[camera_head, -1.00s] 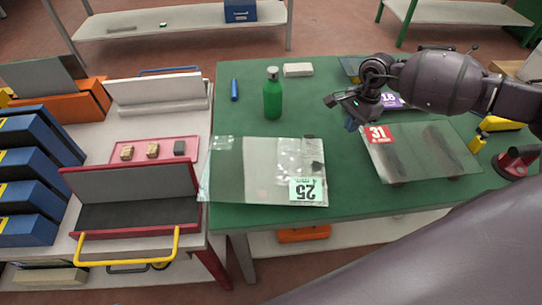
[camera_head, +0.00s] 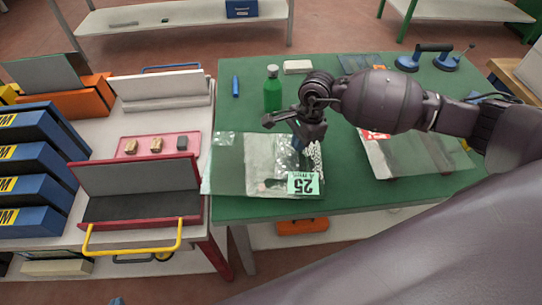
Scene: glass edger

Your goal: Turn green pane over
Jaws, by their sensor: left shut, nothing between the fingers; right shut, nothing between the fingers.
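The pane with the green label (camera_head: 240,178) lies flat on the green bench top, its left edge reaching past the bench's left edge. Its green label (camera_head: 303,183), marked 25, is at the near right corner. My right gripper (camera_head: 298,144) is shut and empty, fingers pointing down over the pane's far right part; I cannot tell whether it touches the glass. My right gripper hides some of the pane there. Only a small dark tip of my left gripper (camera_head: 117,300) shows at the bottom edge; it is shut, away from the pane.
A green bottle (camera_head: 272,92) stands just behind the pane, close to my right gripper. A second pane (camera_head: 410,156) with a red label lies to the right, partly under my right arm. A red-framed rack (camera_head: 135,190) stands on the white table at left. Suction lifters (camera_head: 430,57) lie at the back right.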

